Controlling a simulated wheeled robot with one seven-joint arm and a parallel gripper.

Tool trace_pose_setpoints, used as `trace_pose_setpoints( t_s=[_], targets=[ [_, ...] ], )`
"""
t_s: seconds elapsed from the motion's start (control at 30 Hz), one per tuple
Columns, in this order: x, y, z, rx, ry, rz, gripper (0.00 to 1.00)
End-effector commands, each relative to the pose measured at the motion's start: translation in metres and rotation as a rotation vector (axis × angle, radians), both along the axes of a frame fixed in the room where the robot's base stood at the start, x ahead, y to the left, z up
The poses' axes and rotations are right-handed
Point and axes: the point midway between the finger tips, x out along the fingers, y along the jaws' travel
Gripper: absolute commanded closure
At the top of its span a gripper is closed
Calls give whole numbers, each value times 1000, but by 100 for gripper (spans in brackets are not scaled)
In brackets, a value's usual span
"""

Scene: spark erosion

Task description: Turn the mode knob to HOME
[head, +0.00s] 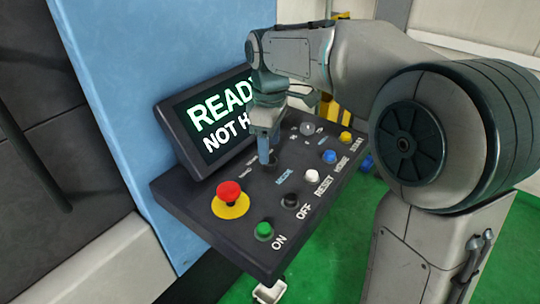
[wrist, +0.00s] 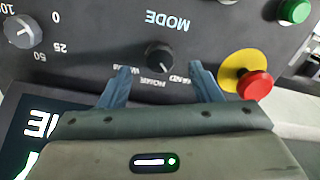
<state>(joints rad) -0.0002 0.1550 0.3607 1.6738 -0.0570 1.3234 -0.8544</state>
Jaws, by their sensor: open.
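The mode knob (wrist: 159,57) is a small dark round knob below the MODE label, seen upside down in the wrist view. Small white labels, HOME among them, lie along its edge, partly hidden by my fingers. I cannot tell clearly where its pointer aims. My gripper (wrist: 160,70) is open, with one blue-grey finger on each side of the knob and gaps to it.
The dark panel (head: 190,205) carries a red emergency button (head: 229,192) on a yellow disc, a green ON button (head: 264,230) and several other buttons. A numbered grey dial (wrist: 20,32) sits beside the knob. A screen (head: 205,120) reading READY and NOT H… stands close behind my gripper.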

Motion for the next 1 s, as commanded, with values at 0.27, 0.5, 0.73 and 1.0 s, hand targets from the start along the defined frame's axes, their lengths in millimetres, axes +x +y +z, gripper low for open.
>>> trace_pose_setpoints(
  t_s=[0.27,0.5,0.73,1.0],
  targets=[
    [0,-1,-35,0,0,-4,42],
    [0,-1,-40,1,-1,-4,42],
    [0,-1,-40,1,-1,-4,70],
    [0,-1,-40,1,-1,-9,87]
  ],
)
